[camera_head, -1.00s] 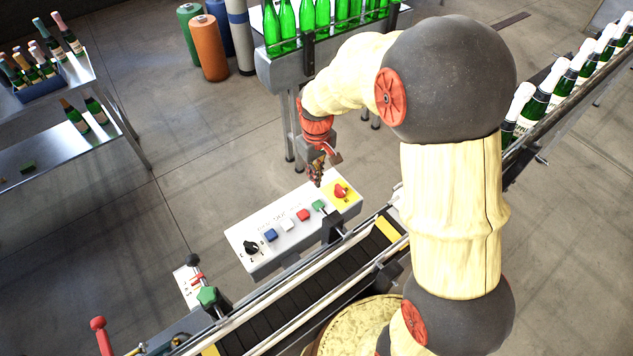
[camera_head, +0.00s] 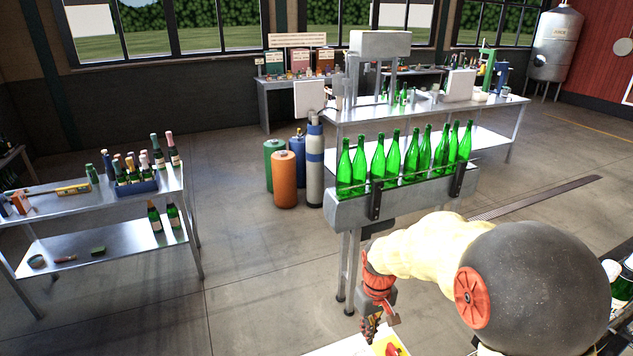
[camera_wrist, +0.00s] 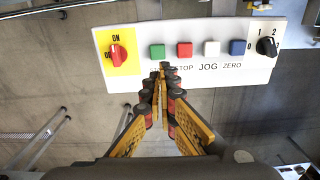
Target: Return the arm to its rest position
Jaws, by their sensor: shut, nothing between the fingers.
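My gripper (camera_head: 371,328) hangs at the lower middle of the head view, pointing down beside the top of the control panel (camera_head: 345,349), which is mostly cut off by the frame's bottom edge. In the wrist view my gripper (camera_wrist: 162,72) is shut and empty, its fingertips together in front of the control panel (camera_wrist: 200,30). The panel carries a red ON/OFF switch (camera_wrist: 119,54) on yellow, a green button (camera_wrist: 157,51), a red button (camera_wrist: 185,49), a white button (camera_wrist: 211,48), a blue button (camera_wrist: 238,47) and a black dial (camera_wrist: 267,46). Whether the fingertips touch the panel, I cannot tell.
Green bottles (camera_head: 400,158) stand in a row on a metal rail (camera_head: 350,213) behind my arm. Gas cylinders (camera_head: 285,178) stand left of it. A metal table (camera_head: 110,240) with bottles is at the left. Open floor (camera_head: 255,290) lies between table and rail.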

